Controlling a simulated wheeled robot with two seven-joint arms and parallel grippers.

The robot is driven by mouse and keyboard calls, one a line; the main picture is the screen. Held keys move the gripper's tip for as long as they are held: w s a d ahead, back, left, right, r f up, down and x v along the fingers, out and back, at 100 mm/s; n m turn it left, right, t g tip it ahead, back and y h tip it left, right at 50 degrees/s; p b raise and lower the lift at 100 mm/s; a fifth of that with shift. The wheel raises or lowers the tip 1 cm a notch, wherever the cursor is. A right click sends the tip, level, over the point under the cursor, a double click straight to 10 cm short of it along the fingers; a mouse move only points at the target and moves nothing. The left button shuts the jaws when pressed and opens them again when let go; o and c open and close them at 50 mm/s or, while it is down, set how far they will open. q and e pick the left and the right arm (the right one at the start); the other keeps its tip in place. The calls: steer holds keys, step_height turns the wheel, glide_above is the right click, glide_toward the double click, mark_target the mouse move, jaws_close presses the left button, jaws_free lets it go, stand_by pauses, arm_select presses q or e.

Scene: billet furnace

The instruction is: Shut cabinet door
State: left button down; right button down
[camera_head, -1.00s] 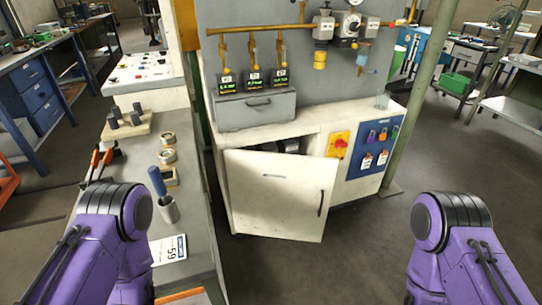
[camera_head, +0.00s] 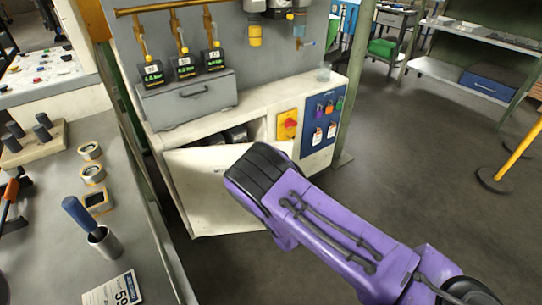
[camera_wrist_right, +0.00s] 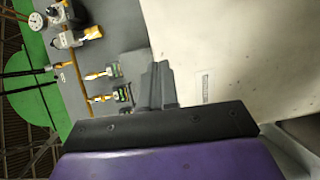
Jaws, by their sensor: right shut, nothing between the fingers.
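The cream cabinet door (camera_head: 205,185) stands ajar on the low white cabinet (camera_head: 262,108). A dark gap with things inside shows above its top edge in the head view. My right forearm covers the door's right part, and its handle is hidden. In the right wrist view the door (camera_wrist_right: 245,60) fills the upper right, with a small label plate on it. My right gripper (camera_wrist_right: 161,68) is shut and empty beside the door's face. I cannot tell whether it touches the door. My left gripper is out of view.
A grey workbench (camera_head: 60,205) stands close on the left, with a blue-handled tool in a metal cup and tape rolls. A grey drawer box (camera_head: 190,100) sits on the cabinet. The floor (camera_head: 400,160) to the right is open, with a yellow post (camera_head: 518,150) further right.

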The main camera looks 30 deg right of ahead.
steer(key=x, duration=1.4)
steer(key=shift+w+r, duration=0.25)
steer(key=shift+r, duration=0.1)
